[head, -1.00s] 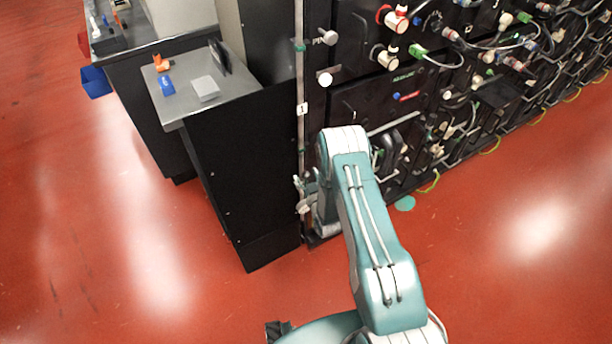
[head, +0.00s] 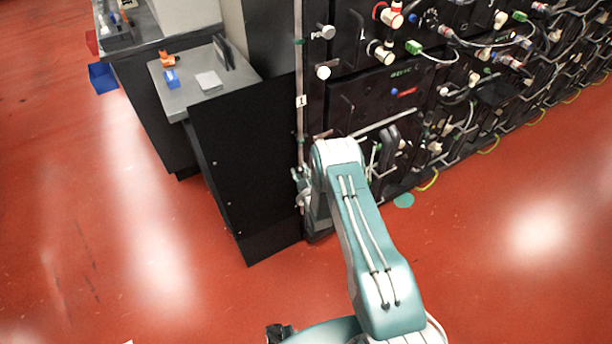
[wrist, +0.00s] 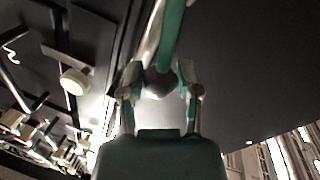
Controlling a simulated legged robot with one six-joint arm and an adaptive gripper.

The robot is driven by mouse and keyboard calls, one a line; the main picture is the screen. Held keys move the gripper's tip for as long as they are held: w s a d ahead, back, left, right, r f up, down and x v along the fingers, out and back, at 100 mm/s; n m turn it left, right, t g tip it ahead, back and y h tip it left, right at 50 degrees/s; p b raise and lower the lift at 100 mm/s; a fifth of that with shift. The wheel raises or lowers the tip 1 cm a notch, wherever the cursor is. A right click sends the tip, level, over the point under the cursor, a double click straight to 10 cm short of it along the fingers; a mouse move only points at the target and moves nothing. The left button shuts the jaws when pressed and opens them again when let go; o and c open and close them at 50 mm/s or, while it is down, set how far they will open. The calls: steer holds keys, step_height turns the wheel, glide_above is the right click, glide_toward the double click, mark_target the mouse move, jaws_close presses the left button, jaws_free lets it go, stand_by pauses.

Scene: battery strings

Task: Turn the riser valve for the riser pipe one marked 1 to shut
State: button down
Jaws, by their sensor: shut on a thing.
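The riser pipe (head: 300,75) is a thin upright pipe at the left end of the black rack, with a white label marked 1 (head: 300,101). My gripper (head: 301,180) is at the lower part of this pipe, partly hidden by my arm. In the wrist view, my gripper (wrist: 158,75) has its two fingers on either side of a grey, rounded part (wrist: 158,84), which looks like part of the riser valve. A green and pale bar (wrist: 172,32) runs upward from there. The valve's angle is not clear in either view.
A black cabinet side (head: 245,165) stands close left of the pipe. A grey bench (head: 190,95) holds small orange and blue items. The rack (head: 365,100) with cables and knobs extends right. Red floor (head: 500,240) is clear in front.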

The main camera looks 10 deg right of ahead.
steer(key=s+a+f+n+y, duration=0.2)
steer(key=a+f+n+y, duration=0.2)
steer(key=n, duration=1.3)
step_height(320, 180, down, 4)
steer(key=shift+a+f+t, duration=0.1)
steer(key=shift+a+t, duration=0.3)
steer(key=shift+a, duration=0.75)
steer(key=shift+f, duration=0.2)
steer(key=shift+c, duration=1.5)
jaws_free()
steer(key=v, duration=1.2)
